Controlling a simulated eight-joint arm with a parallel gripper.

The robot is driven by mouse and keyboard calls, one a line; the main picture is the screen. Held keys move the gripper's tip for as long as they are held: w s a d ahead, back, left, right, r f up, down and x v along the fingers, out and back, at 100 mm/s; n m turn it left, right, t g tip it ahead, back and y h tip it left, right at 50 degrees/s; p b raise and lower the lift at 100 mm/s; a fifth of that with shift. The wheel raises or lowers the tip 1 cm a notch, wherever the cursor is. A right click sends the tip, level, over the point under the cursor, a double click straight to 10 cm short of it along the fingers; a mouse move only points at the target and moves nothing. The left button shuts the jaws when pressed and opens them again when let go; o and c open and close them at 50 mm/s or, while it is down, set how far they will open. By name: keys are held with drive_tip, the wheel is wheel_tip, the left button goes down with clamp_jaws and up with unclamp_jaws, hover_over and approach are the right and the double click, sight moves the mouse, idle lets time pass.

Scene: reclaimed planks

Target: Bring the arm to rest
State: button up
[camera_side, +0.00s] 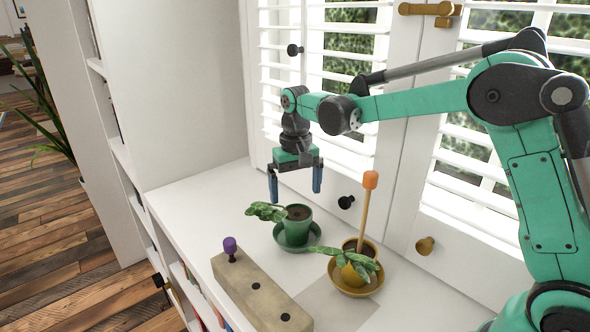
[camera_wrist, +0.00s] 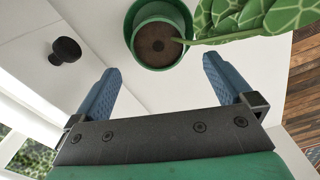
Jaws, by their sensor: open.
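My gripper (camera_side: 295,184) hangs from the green arm, pointing down above the white surface, behind and above the green pot. Its two blue fingers are apart with nothing between them. The wrist view shows my gripper (camera_wrist: 160,85) with spread fingers and the green pot (camera_wrist: 158,45) beyond them. In the side view the green pot (camera_side: 304,228) holds soil and a leafy plant (camera_side: 265,211) leaning left, and stands on a green saucer (camera_side: 313,243). The fingers appear clear of the pot.
A yellow pot (camera_side: 346,268) with a plant and an upright orange-topped stick (camera_side: 369,195) stands on a yellow saucer (camera_side: 375,285). A wooden block (camera_side: 258,296) with holes holds a purple-topped peg (camera_side: 230,246). White shutters (camera_side: 340,155) with dark knobs stand close behind. A white cabinet side rises at left.

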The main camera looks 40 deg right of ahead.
wheel_tip(320, 180, up, 6)
drive_tip(key=n, duration=3.2)
drive_tip(key=shift+s+f, duration=0.2)
drive_tip(key=shift+f, duration=2.4)
